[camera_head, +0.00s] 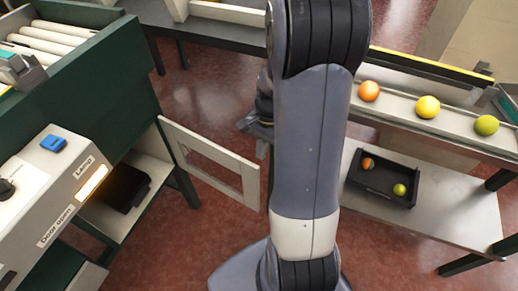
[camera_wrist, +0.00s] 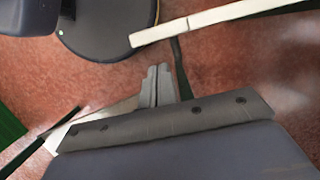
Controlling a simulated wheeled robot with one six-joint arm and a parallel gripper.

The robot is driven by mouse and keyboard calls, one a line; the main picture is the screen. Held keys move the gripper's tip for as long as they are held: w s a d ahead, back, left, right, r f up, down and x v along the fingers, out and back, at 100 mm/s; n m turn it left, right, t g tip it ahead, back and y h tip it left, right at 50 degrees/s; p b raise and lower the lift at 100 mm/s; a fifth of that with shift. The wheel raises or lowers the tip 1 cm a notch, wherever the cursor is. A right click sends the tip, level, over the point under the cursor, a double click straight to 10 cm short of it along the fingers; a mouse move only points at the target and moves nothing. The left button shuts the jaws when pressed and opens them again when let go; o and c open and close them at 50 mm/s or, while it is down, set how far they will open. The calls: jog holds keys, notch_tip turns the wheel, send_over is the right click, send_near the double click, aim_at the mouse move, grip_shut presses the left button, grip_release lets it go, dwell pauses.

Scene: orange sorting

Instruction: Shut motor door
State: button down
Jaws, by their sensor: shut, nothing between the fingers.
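The motor door (camera_head: 185,143) is a pale frame with a rectangular opening. In the head view it stands swung open, hinged at the dark green cabinet's leg, its free end reaching toward my arm. In the wrist view a pale bar (camera_wrist: 225,18), which looks like the door's top edge, runs across the upper right. My gripper (camera_wrist: 160,72) is shut and empty, pointing down over the red floor, apart from that bar. In the head view my gripper (camera_head: 262,150) is mostly hidden behind my arm, just right of the door.
The green cabinet (camera_head: 110,80) has an open compartment holding a dark box (camera_head: 122,188). A control panel (camera_head: 45,200) with a blue button stands at left. At right, several fruits lie on a rail above a shelf with a black crate (camera_head: 372,185). Red floor is free between.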

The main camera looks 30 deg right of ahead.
jog(key=b+x, duration=0.1)
jog(key=x, duration=0.6)
jog(key=shift+f, duration=0.35)
